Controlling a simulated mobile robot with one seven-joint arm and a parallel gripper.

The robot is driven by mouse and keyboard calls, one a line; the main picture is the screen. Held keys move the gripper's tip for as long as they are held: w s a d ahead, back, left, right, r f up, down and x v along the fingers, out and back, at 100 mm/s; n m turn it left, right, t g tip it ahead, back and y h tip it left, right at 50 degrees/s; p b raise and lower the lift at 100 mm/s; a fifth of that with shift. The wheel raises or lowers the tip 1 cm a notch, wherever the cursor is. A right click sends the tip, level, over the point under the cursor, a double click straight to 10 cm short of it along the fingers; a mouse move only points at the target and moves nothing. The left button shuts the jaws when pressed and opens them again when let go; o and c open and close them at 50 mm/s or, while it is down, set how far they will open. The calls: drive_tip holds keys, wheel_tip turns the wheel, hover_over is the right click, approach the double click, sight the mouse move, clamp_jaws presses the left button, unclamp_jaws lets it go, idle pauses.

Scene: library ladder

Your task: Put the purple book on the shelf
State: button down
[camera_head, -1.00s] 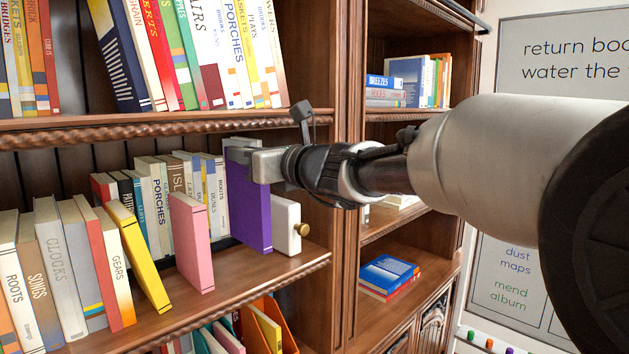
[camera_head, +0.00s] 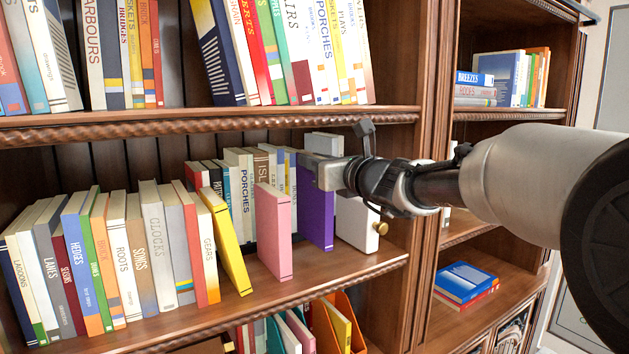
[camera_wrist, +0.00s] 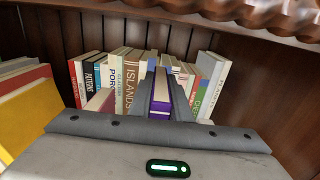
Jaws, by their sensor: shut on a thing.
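The purple book (camera_head: 316,218) stands upright at the middle shelf (camera_head: 345,266), between a pink book (camera_head: 272,232) on its left and a white box-like block with a brass knob (camera_head: 357,222) on its right. My gripper (camera_head: 318,168) is shut on the upper part of the purple book, reaching in from the right. Its lower edge is at or just above the board; I cannot tell if it touches. In the wrist view the purple book (camera_wrist: 161,108) shows between the two grey fingers, facing a row of books at the back.
A yellow book (camera_head: 227,243) leans left of the pink one, and a long row of books fills the shelf's left side. The shelf above (camera_head: 200,122) is close over my gripper. A wooden upright (camera_head: 430,70) stands right of the white block. Orange file holders stand below.

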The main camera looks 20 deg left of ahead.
sight(314, 200)
wheel_tip(314, 200, down, 4)
drive_tip(key=shift+w+a+r, duration=0.15)
drive_tip(key=c, duration=1.6)
unclamp_jaws()
drive_tip(key=shift+c, duration=0.2)
